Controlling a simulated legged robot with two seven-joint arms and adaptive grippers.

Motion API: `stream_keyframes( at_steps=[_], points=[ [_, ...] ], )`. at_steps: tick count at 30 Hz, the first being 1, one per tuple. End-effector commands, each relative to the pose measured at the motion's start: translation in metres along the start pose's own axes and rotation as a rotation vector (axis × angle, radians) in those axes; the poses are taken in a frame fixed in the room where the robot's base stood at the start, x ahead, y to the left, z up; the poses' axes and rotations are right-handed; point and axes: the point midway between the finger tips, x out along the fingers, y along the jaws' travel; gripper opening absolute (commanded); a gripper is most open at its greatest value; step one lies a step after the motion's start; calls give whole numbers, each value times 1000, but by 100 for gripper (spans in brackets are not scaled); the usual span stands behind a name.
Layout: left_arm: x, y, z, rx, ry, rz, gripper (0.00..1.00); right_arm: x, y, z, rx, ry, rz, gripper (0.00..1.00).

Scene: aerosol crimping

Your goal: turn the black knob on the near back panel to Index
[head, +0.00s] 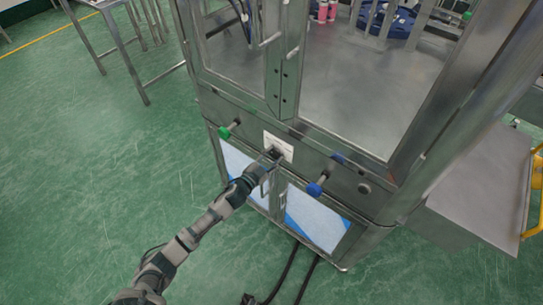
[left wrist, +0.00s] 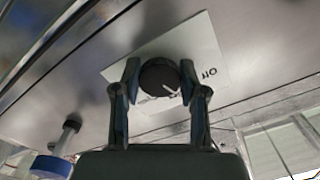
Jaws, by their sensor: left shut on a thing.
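The black knob (left wrist: 160,77) sits on a white label plate (left wrist: 207,50) on the cabinet's steel panel, with a white pointer mark on its face. My left gripper (left wrist: 159,70) has one finger on each side of the knob and is shut on it. Upside-down lettering that looks like "Off" shows right of the knob in the left wrist view; other lettering is partly hidden. In the head view my left gripper (head: 271,159) reaches the panel just below the white label plate (head: 279,145), and the knob is mostly hidden there. My right gripper is not in view.
A green knob (head: 225,132) is left of the plate and a blue knob (head: 315,189) is right of it, both sticking out. Cabinet doors with handles (head: 265,186) lie below. Dark cables (head: 284,272) run on the green floor.

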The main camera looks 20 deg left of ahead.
Motion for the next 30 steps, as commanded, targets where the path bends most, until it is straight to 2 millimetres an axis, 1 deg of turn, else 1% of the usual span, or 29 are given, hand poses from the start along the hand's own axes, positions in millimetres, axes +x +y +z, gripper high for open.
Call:
stream_keyframes(
  at_steps=[1,6,9,15,21,30],
  points=[
    [0,-2,-4,35,4,-2,7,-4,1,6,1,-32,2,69],
    [1,-2,-3,155,3,-2,7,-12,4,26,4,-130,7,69],
    [1,-1,-3,212,4,-1,7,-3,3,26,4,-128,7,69],
    [1,0,-2,286,5,-1,7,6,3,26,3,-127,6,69],
    [0,0,-2,315,4,0,7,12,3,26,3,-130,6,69],
    [0,1,-1,319,4,1,7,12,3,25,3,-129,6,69]
  ],
)
